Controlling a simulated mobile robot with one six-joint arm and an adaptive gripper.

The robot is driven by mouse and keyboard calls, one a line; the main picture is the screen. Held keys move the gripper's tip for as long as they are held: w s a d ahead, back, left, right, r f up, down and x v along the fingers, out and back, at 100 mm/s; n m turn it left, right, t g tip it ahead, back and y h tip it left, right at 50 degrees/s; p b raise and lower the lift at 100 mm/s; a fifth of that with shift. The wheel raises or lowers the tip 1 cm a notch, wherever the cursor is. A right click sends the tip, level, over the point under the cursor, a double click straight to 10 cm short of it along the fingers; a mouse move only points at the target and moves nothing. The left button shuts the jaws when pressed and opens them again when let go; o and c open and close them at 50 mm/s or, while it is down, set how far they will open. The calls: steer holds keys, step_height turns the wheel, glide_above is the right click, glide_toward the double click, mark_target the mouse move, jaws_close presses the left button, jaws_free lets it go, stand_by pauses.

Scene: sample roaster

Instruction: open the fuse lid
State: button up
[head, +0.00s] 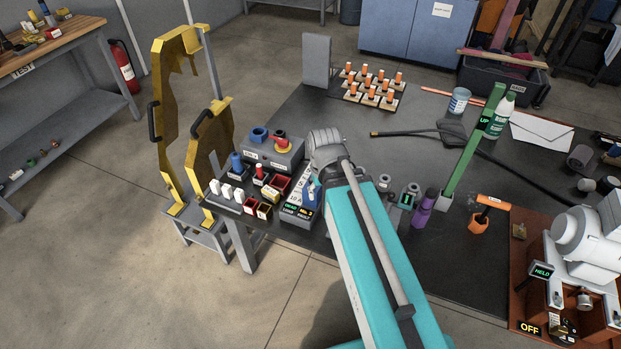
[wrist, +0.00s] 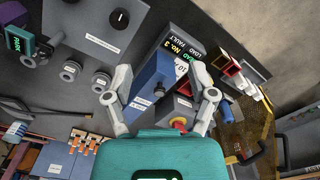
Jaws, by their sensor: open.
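A blue block-shaped piece with a small white label (wrist: 147,88) fills the space between my fingers in the wrist view; I take it for the fuse lid, but the label is too small to read. Part of the blue piece (head: 311,195) also shows beside my arm in the head view. My gripper (wrist: 160,98) is open, one finger on each side of the piece; I cannot tell whether either touches it. In the head view my arm hides the fingers.
A grey box with a red and yellow knob (head: 281,145) stands close behind. White fuse-like blocks (head: 226,191) and small open bins are to the left. Yellow panels with black handles (head: 172,112) rise at the table's left edge.

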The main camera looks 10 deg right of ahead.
steer(key=w+r+n+p, duration=0.1)
steer(key=w+r+p, duration=0.2)
steer(key=w, duration=1.2)
steer(key=shift+d+n, duration=0.3)
steer(key=shift+d, duration=0.1)
steer(key=shift+w+f, duration=0.1)
steer(key=shift+f, duration=0.05)
step_height(320, 180, down, 14)
steer(key=b, duration=1.4)
steer(key=shift+r, duration=0.25)
jaws_close()
steer(key=shift+a, duration=0.15)
steer(key=shift+r, duration=0.15)
